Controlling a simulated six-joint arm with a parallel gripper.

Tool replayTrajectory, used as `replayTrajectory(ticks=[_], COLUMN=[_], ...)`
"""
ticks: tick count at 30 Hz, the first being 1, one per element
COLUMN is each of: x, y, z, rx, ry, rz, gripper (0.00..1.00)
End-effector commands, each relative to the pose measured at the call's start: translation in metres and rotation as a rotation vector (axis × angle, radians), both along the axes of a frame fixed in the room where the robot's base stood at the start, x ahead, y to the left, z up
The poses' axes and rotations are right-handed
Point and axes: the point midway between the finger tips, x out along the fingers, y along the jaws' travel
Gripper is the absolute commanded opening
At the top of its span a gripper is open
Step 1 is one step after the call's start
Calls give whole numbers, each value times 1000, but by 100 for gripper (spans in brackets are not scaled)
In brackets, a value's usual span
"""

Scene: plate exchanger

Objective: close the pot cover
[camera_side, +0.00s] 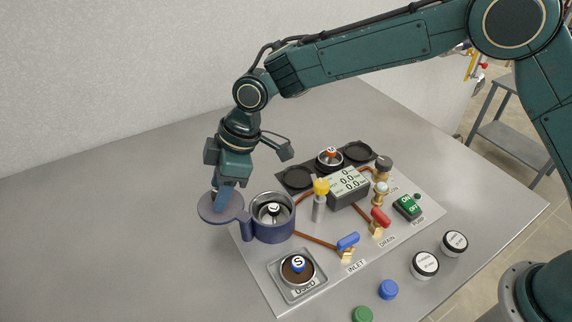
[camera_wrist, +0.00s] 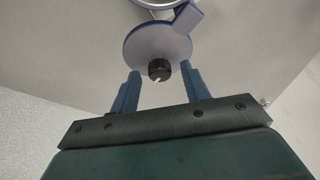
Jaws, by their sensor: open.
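The pot (camera_side: 272,224) is a dark blue cylinder, open at the top, with a dark-knobbed part (camera_side: 273,209) inside it. Its round blue cover (camera_side: 207,208) is swung out to the left on a hinge arm. In the wrist view the cover (camera_wrist: 143,50) carries a small black knob (camera_wrist: 159,69). My gripper (camera_side: 220,200) is just above the cover in the side view. In the wrist view its two blue fingers (camera_wrist: 160,78) are open, one on each side of the knob, with gaps visible. The pot rim (camera_wrist: 160,4) shows at the top edge there.
Right of the pot stand a yellow-topped post (camera_side: 320,190), a display box (camera_side: 348,187) and valves with blue (camera_side: 348,241) and red (camera_side: 380,217) handles. A square tray (camera_side: 283,287) marked USED holds a part in front. The table at left is clear.

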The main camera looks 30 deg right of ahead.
Motion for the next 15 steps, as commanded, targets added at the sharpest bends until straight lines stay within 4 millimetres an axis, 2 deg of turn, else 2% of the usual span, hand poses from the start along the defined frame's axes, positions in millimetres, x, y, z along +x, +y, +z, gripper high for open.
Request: replayTrajectory(ticks=[2, 6, 9, 15], x=[0, 0, 0, 0], y=[0, 0, 0, 0], z=[0, 0, 0, 0], rx=[0, 0, -1, -1], ry=[0, 0, 0, 0], rz=[0, 0, 0, -3], gripper=[44, 17, 0, 0])
